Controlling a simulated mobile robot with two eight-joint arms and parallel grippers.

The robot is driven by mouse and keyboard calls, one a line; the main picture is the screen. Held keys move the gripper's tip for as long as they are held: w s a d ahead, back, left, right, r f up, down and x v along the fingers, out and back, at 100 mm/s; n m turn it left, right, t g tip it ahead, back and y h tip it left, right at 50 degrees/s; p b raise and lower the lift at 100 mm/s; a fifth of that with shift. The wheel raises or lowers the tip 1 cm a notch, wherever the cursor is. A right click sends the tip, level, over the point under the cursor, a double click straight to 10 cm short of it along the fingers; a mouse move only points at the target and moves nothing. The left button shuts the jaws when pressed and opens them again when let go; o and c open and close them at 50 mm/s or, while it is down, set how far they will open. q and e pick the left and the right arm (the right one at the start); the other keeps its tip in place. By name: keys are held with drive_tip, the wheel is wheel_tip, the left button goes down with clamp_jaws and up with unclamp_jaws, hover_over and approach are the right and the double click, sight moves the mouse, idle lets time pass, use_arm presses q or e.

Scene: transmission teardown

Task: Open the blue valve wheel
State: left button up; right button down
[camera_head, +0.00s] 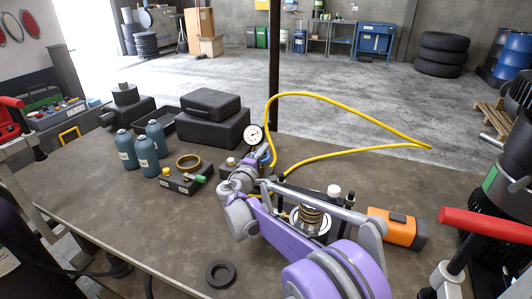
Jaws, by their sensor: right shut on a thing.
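A small blue part, which looks like the blue valve wheel (266,153), shows beside a round white pressure gauge (253,134) near the far side of the workbench. My purple and grey right arm reaches in from the bottom right and covers much of this spot. My right gripper (260,163) is at the blue part and is shut on it, as far as I can see. The fingertips are small and partly hidden by the wrist. My left gripper is not in view.
A yellow hose (340,103) loops beyond the bench from near the valve. Several teal bottles (147,155), a dark block with a brass ring (188,163) and black cases (210,121) stand left. An orange-black box (397,229) lies right; a black ring (220,273) lies in front.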

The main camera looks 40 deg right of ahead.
drive_tip(key=n+t+y, duration=0.1)
drive_tip(key=n+t+y+p, duration=0.1)
drive_tip(key=t, duration=0.1)
drive_tip(key=shift+w+a, duration=0.15)
drive_tip(key=shift+w, duration=0.05)
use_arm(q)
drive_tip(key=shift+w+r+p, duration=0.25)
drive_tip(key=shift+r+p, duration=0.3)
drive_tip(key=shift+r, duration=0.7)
use_arm(e)
drive_tip(key=shift+w+a+n+t+y, duration=0.1)
drive_tip(key=shift+w+n+t+y, duration=0.05)
drive_tip(key=shift+n+t+y, duration=0.4)
drive_tip(key=shift+w+a+n+t+y, duration=0.1)
drive_tip(key=shift+n+t+y, duration=0.35)
drive_tip(key=shift+n+y, duration=0.1)
drive_tip(key=c, duration=1.1)
unclamp_jaws()
drive_tip(key=shift+c, duration=0.2)
